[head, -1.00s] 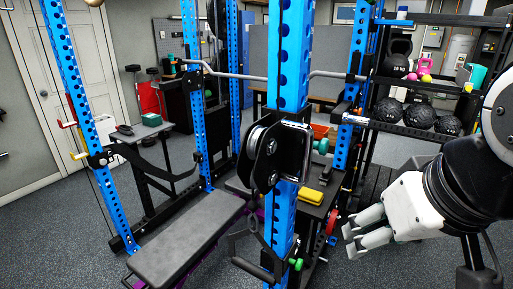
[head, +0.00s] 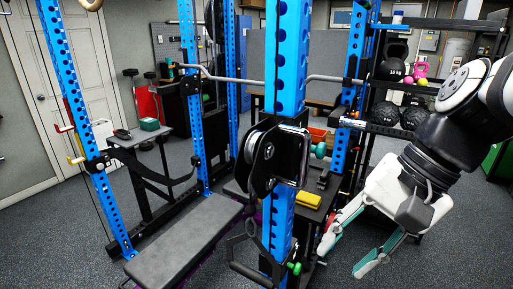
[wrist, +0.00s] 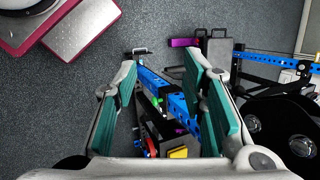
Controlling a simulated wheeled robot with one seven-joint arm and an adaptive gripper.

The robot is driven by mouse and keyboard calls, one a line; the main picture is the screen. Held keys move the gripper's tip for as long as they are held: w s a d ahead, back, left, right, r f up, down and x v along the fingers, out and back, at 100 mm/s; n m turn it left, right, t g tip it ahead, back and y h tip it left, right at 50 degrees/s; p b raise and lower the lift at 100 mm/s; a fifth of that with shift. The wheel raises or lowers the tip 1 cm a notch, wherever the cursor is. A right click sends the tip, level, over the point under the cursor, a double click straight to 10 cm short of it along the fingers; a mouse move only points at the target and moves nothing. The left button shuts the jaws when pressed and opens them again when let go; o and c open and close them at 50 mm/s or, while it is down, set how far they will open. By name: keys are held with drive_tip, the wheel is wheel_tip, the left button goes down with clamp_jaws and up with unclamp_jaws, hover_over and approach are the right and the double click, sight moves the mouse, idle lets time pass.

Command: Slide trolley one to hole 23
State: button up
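A black trolley (head: 277,160) with a round pulley sits on the near blue upright (head: 286,55), about mid-height. I cannot read hole numbers or a trolley label. My gripper (head: 343,260) is open and empty, to the right of and lower than the trolley, apart from it, with its fingers pointing down and left. In the wrist view my gripper (wrist: 158,68) is spread wide, and a blue beam of the rack (wrist: 165,92) shows beyond and between the fingers.
A black bench (head: 190,240) lies left of the near upright. A black handle (head: 250,262) hangs below the trolley. A yellow block (head: 308,199) rests on a dark surface behind the upright. Floor is open at lower right.

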drive_tip(key=w+d+r+m+t+y, duration=0.2)
drive_tip(key=w+d+m+t+y, duration=0.1)
drive_tip(key=w+d+m+y, duration=0.4)
drive_tip(key=w+d+r+m+t+y, duration=0.2)
drive_tip(key=w+d+m+t+y, duration=0.25)
drive_tip(key=w+m, duration=0.45)
drive_tip(key=p, duration=0.2)
hover_over(303, 179)
drive_tip(key=w, duration=0.1)
drive_tip(key=shift+d+g, duration=0.15)
drive_tip(key=shift+g, duration=0.2)
clamp_jaws()
